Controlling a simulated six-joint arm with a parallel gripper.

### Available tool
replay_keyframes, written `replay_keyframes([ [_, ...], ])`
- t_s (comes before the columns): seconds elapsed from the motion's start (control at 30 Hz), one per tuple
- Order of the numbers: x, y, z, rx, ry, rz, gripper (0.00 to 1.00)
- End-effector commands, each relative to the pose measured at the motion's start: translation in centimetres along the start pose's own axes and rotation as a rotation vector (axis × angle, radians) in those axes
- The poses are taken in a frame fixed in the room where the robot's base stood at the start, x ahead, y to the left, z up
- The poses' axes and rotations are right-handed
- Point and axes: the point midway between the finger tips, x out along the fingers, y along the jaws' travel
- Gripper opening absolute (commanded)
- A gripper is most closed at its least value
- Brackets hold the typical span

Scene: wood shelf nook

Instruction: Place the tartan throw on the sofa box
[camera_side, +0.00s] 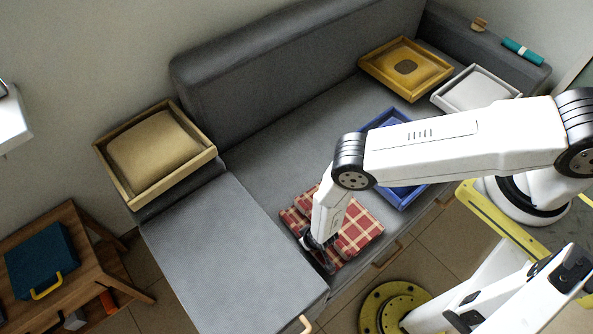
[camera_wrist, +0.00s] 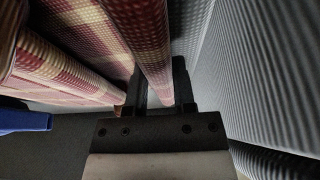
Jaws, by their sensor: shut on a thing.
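The tartan throw (camera_side: 362,228), red and cream checks and folded, lies at the front of the grey sofa seat. My gripper (camera_side: 327,264) points down at the throw's left front part. In the wrist view my gripper (camera_wrist: 160,92) is shut on a fold of the throw (camera_wrist: 88,35), which stands between its dark fingers. The fingertips are partly hidden by cloth. A box-like grey sofa section (camera_side: 235,255) with a flat, bare top is just left of the throw. I cannot tell for certain whether this is the sofa box.
A blue tray (camera_side: 402,197) is behind the throw, partly under my arm. A wooden tray with a beige cushion (camera_side: 155,153) sits at the left, a yellow tray (camera_side: 405,67) and a white tray (camera_side: 476,90) at the back right. A wooden side table (camera_side: 93,262) stands lower left.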

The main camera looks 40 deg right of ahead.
Motion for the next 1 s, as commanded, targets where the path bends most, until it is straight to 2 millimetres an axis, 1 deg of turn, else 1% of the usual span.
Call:
replay_keyframes([
  [0.07, 0.2, 0.0, 0.1, -0.001, 0.000, 0.000, 0.00],
  [0.1, 0.2, 0.0, 0.1, -0.001, 0.000, 0.000, 0.41],
  [0.17, 0.2, 0.0, 0.1, 0.000, 0.000, 0.000, 0.61],
  [0.2, 0.2, 0.0, 0.1, 0.000, 0.000, 0.000, 0.67],
  [0.63, 0.2, 0.0, 0.1, 0.000, 0.000, 0.000, 0.67],
  [0.83, -0.5, 0.0, 0.1, -0.001, 0.000, 0.001, 0.67],
  [1.0, -1.5, -0.1, 0.1, -0.002, 0.000, -0.001, 0.67],
])
